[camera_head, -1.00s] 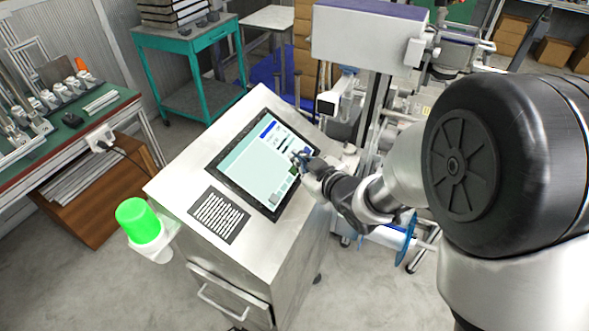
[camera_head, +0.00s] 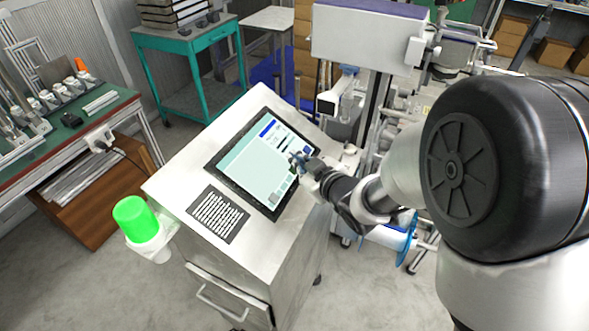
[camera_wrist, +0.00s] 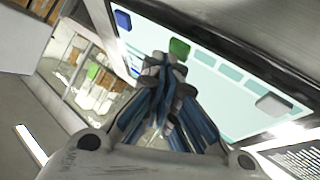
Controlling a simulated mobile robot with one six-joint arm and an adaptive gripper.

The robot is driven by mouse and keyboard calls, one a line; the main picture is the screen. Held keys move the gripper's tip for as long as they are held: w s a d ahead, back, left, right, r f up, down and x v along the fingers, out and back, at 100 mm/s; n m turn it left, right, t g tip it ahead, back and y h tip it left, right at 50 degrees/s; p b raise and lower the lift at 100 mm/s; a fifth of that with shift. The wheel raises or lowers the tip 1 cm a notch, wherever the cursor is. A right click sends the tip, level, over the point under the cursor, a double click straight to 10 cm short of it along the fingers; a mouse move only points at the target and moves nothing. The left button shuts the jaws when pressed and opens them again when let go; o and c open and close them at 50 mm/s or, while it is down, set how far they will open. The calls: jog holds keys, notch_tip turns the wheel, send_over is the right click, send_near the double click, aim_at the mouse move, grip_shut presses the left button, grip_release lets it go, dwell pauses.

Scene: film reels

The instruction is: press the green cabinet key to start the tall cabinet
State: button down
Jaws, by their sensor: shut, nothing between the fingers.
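The metal console (camera_head: 240,245) carries a tilted touch screen (camera_head: 250,168) with a pale page and several keys. In the wrist view, a green key (camera_wrist: 180,48) shows on the screen just beyond my fingertips, with a blue key (camera_wrist: 123,20) to its left and a grey key (camera_wrist: 272,104) to the right. My gripper (camera_head: 297,159) is shut and empty, its tips over the right part of the screen. In the wrist view my gripper (camera_wrist: 165,62) points at the screen just below the green key. I cannot tell whether the tips touch the glass.
A green lamp (camera_head: 136,219) is mounted at the console's left side. A dark text plate (camera_head: 218,214) lies below the screen. A machine with a white and purple housing (camera_head: 367,38) stands behind. A teal cart (camera_head: 190,75) and a workbench (camera_head: 70,135) are at left.

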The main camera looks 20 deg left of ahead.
jog(key=shift+a+f+b, duration=0.2)
jog(key=shift+f+b, duration=0.25)
jog(key=shift+b, duration=0.05)
dwell(0.5)
jog(key=shift+r, duration=0.15)
jog(key=shift+d+r+p, duration=0.45)
jog(key=shift+r+p, duration=0.1)
jog(key=shift+r, duration=0.1)
jog(key=r+p, duration=0.1)
jog(key=d+r+p, duration=0.1)
jog(key=r, duration=0.1)
jog(key=d+r+p, duration=0.1)
jog(key=shift+s+d+r+p, duration=0.15)
jog(key=shift+d+r+p, duration=0.05)
jog(key=shift+d+p, duration=0.1)
jog(key=shift+a, duration=0.1)
dwell(0.7)
